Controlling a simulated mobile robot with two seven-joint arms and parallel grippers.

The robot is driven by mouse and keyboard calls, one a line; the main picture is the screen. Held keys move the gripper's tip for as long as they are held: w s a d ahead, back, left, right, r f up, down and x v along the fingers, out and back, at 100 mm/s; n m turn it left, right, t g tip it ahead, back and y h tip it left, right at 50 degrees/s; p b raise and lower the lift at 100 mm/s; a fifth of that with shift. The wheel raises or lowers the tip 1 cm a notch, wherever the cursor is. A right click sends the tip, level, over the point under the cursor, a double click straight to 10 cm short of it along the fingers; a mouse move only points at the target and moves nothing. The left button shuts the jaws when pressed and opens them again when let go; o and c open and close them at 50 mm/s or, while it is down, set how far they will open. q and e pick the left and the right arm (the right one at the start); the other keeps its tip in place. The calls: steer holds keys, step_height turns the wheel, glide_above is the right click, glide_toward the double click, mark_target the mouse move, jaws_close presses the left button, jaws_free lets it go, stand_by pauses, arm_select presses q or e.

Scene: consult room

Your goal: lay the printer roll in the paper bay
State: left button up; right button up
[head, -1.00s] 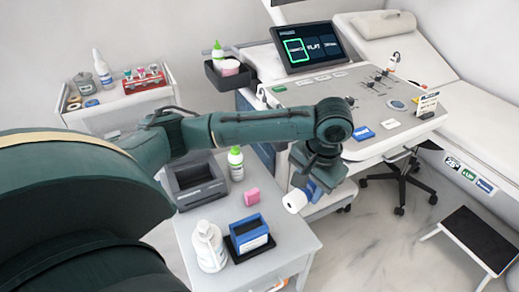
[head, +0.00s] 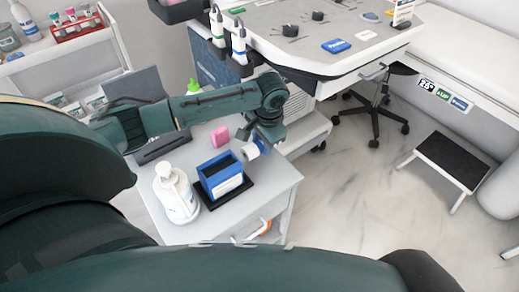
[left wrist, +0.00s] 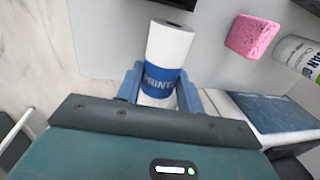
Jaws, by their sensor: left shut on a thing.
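The printer roll is white with a blue lettered band (left wrist: 162,80); its white end shows in the head view (head: 251,151). My left gripper (head: 262,140) is shut on the roll, with a blue finger on each side of it in the left wrist view (left wrist: 160,92). The roll is held near the right side of the small cart, just right of a blue open-topped box (head: 222,184). That box has a white label and a dark inside and stands on a black base; I cannot tell whether it is the paper bay. My right gripper is out of view.
A white pump bottle (head: 177,195) stands left of the blue box. A pink block (head: 219,137) lies behind it. A grey bin (head: 149,150) is partly hidden by my left arm. The console (head: 330,60) stands behind; floor on the right is open up to a step stool (head: 452,158).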

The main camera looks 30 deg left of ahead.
mark_target(262, 152)
arm_select(q)
step_height(262, 152, down, 4)
steer(key=shift+f+b, duration=0.15)
steer(key=shift+b, duration=0.35)
steer(key=o, duration=1.1)
steer(key=shift+f, duration=0.1)
steer(key=shift+c, duration=0.2)
